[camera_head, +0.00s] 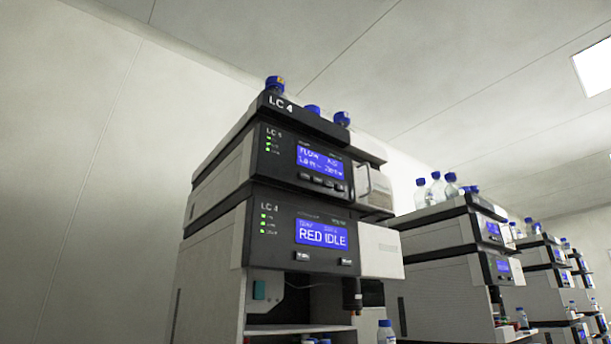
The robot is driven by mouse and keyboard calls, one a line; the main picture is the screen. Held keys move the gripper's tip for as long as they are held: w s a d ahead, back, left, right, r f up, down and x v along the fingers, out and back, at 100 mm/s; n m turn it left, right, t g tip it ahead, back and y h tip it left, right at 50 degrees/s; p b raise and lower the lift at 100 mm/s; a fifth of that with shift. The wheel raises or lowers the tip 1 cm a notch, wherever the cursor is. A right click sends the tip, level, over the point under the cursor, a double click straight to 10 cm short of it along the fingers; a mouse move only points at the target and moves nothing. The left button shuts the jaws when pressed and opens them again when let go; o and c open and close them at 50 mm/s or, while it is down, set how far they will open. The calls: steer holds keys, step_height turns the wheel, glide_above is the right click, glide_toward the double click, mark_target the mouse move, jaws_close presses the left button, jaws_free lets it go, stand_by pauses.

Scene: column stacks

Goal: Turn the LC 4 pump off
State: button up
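The LC 4 stack (270,220) stands in the middle of the head view, seen from below. Its top tray (300,117) carries the "LC 4" label. The upper module, apparently the pump (285,160), has a lit blue display (320,161) with a "FLOW" line, too small to read fully. A row of small buttons (321,181) lies under it, and green lights glow at its left. The module below (285,236) is labelled LC 4 and its display (321,233) reads "RED IDLE". My gripper is not in view.
Blue-capped bottles (275,85) stand on the top tray. An open bay (290,300) lies under the lower module, with a dark cylindrical part (352,295) at its right. More similar stacks (455,250) recede to the right. A bare wall (80,170) fills the left.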

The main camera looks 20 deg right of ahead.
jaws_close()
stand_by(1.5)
